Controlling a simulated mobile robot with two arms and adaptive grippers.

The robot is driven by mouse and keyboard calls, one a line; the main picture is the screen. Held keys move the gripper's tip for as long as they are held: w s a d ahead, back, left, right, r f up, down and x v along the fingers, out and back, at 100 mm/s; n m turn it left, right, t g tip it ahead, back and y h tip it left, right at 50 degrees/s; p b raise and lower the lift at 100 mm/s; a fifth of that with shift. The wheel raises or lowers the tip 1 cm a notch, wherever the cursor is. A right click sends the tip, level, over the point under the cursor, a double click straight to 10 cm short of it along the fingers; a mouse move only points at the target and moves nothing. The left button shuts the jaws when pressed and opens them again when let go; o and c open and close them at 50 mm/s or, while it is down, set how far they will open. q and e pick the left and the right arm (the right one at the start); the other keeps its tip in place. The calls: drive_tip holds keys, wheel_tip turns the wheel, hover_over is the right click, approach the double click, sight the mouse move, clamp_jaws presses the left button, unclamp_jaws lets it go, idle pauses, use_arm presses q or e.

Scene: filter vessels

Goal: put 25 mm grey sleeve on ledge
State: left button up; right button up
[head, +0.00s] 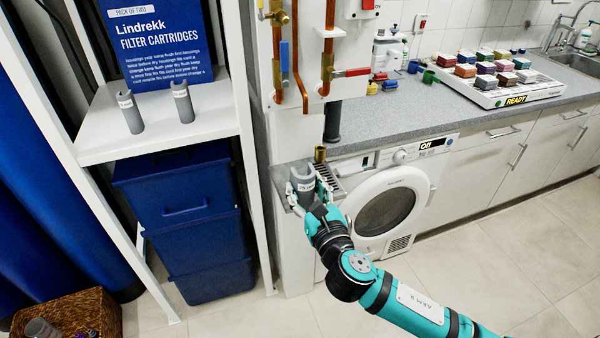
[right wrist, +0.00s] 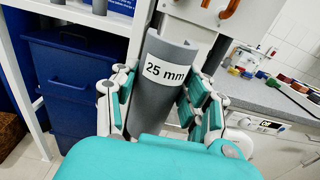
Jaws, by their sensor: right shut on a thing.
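A grey sleeve labelled "25 mm" (right wrist: 164,72) stands nearly upright in my right gripper (right wrist: 160,105), whose padded fingers close on it from both sides. In the head view the sleeve (head: 302,180) is over the small grey ledge (head: 280,183) on the white wall post, with my right gripper (head: 316,208) at its front. I cannot tell whether its bottom end touches the ledge; that end is hidden. My left gripper is not in view.
A brass fitting (head: 319,153) and a slotted grate (head: 327,178) are close beside the sleeve. Pipes with valves (head: 303,60) rise above. Two other grey sleeves (head: 130,112) (head: 183,102) stand on the white shelf (head: 210,118) at left. A washing machine (head: 388,208) is at right.

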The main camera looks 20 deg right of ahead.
drive_tip(key=shift+w+d+f, duration=0.35)
drive_tip(key=shift+w+f, duration=0.45)
drive_tip(key=shift+w, duration=1.3)
drive_tip(key=shift+w+d+f, duration=0.35)
drive_tip(key=shift+w+f, duration=0.4)
drive_tip(key=shift+w, duration=1.4)
drive_tip(key=shift+w+d+f, duration=0.35)
drive_tip(key=shift+w+f, duration=0.45)
drive_tip(key=shift+w, duration=1.3)
drive_tip(key=shift+f, duration=0.15)
drive_tip(key=o, duration=1.1)
drive_tip(key=shift+r, duration=0.2)
drive_tip(key=s, duration=1.2)
drive_tip(key=shift+d+b, duration=0.25)
drive_tip(key=shift+b, duration=0.15)
